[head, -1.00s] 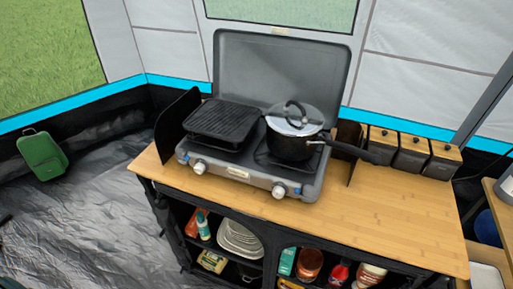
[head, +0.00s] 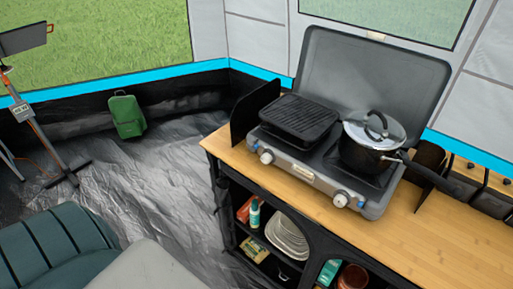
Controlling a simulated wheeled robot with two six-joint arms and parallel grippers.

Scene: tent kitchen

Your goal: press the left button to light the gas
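A grey two-burner gas stove (head: 303,174) with its lid raised stands on the wooden counter in the head view. On its front face there is a white knob on the left (head: 266,157) and another on the right (head: 340,199). A small blue spot, perhaps the left button (head: 255,147), shows beside the left knob. Another blue spot (head: 361,204) shows beside the right knob. No flame is visible. A black grill plate (head: 299,117) covers the left burner, and a black pot with a glass lid (head: 371,144) stands on the right one. Neither gripper is in view.
A black wind screen (head: 254,110) stands left of the stove. The pot's handle points right, toward several dark canisters (head: 466,178). The counter (head: 400,241) is bare in front and right. Open floor (head: 150,185) lies left, with a green bag (head: 127,116) and a dark green seat (head: 50,250).

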